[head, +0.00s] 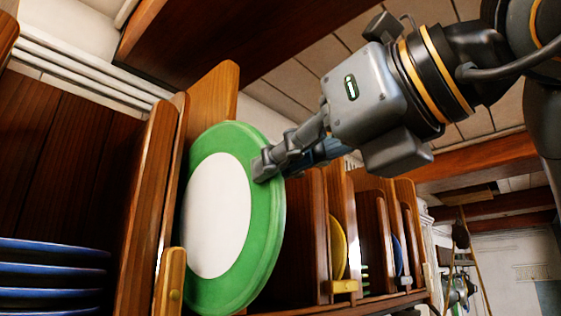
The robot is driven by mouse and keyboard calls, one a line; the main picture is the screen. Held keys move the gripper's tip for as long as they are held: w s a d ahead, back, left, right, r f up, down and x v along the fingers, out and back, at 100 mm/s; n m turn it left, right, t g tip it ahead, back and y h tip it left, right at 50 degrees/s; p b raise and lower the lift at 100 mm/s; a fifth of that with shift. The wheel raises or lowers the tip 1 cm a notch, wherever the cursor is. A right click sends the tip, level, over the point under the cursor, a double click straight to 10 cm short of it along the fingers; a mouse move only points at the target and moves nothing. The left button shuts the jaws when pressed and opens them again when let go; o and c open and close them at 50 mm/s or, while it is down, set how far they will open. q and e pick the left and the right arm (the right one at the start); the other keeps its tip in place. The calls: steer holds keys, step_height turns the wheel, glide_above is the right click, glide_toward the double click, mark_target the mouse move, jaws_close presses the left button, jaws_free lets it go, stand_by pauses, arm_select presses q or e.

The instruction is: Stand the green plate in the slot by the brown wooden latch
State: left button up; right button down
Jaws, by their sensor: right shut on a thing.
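The green plate (265,225) has a wide green rim and a white middle. It stands upright, a little tilted, at the front of the wooden rack, between a tall divider on its left and the dividers on its right. My right gripper (268,165) is shut on the plate's upper right rim. My left gripper is not in view.
A stack of blue plates (50,273) lies in the compartment at the left. A yellow plate (338,248) stands in a slot to the right, with a yellow latch (345,287) in front. A blue plate (397,255) stands farther right. Tall wooden dividers (147,200) separate the slots.

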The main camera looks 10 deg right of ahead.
mark_target(207, 199)
stand_by(0.3)
steer(key=shift+a+x, duration=0.15)
steer(key=shift+x, duration=1.6)
steer(key=shift+a+x, duration=0.15)
steer(key=shift+x, duration=1.6)
steer(key=shift+s+r, duration=0.15)
steer(key=shift+s, duration=0.05)
steer(key=shift+a+r+p+x, duration=0.15)
steer(key=shift+p+x, duration=0.3)
steer(key=shift+x, duration=1.25)
steer(key=shift+a+r+p+x, duration=0.15)
steer(key=shift+p+x, duration=0.25)
steer(key=shift+x, duration=1.3)
steer(key=shift+s+f, duration=0.1)
steer(key=shift+f, duration=0.1)
steer(key=shift+f+b, duration=0.35)
steer(key=shift+b, duration=0.25)
steer(key=shift+f, duration=0.15)
